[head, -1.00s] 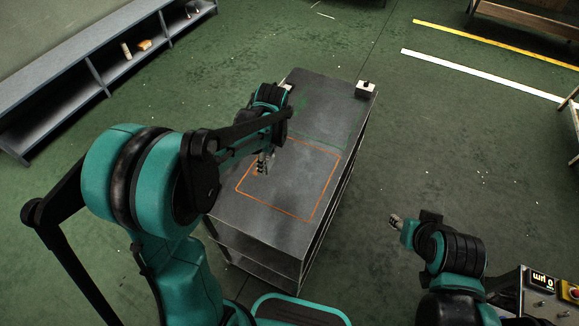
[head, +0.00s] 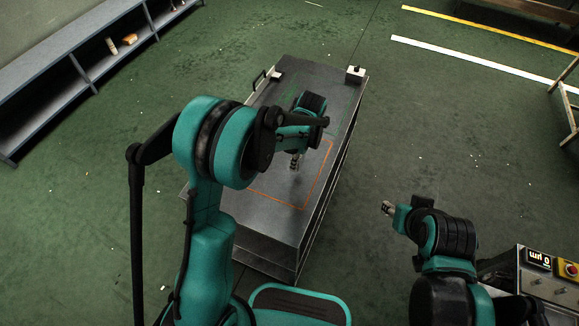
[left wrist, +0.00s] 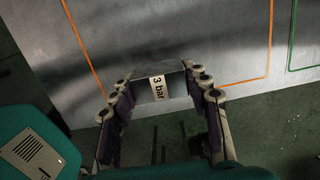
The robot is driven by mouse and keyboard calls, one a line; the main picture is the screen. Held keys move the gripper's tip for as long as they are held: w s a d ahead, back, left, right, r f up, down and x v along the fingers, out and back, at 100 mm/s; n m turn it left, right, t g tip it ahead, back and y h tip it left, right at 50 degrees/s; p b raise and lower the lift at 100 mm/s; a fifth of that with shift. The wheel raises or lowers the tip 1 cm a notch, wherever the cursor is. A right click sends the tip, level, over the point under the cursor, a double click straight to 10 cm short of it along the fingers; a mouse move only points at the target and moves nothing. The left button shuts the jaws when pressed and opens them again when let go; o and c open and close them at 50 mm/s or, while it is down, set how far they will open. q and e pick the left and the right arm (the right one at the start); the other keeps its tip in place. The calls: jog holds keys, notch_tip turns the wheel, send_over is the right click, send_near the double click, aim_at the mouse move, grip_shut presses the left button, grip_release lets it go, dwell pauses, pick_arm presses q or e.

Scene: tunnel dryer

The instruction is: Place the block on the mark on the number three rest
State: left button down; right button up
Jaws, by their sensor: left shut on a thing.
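My left gripper (head: 295,163) is over the orange outlined area of a grey cart top (head: 235,215). In the left wrist view its fingers (left wrist: 159,86) are shut on a small grey block (left wrist: 172,78) with a label reading "3 bar". The block is hard to make out in the head view, and its height above the top cannot be told. The orange outline (head: 283,203) is partly hidden by my arm. No number three rest can be made out by a number. My right gripper (head: 388,208) is off to the right, over the floor; its jaws are too small to judge.
A green outline (left wrist: 292,40) lies beside the orange one. Small boxes (head: 355,74) stand at the cart's far end. A low shelf (head: 75,65) with small items is at left. A control panel (head: 545,275) is at lower right. Floor right of the cart is open.

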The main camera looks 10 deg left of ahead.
aim_at(289, 170)
pick_arm(q)
jog(key=a+f, duration=0.1)
jog(key=a, duration=0.2)
jog(key=shift+w+f+b, duration=0.3)
jog(key=shift+w+f, duration=0.05)
jog(key=shift+f, duration=0.05)
jog(key=shift+f+b, duration=0.85)
jog(key=shift+f, duration=1.1)
jog(key=shift+f, duration=0.2)
jog(key=c, duration=0.7)
grip_release()
jog(key=shift+c, duration=0.2)
jog(key=shift+r, duration=0.1)
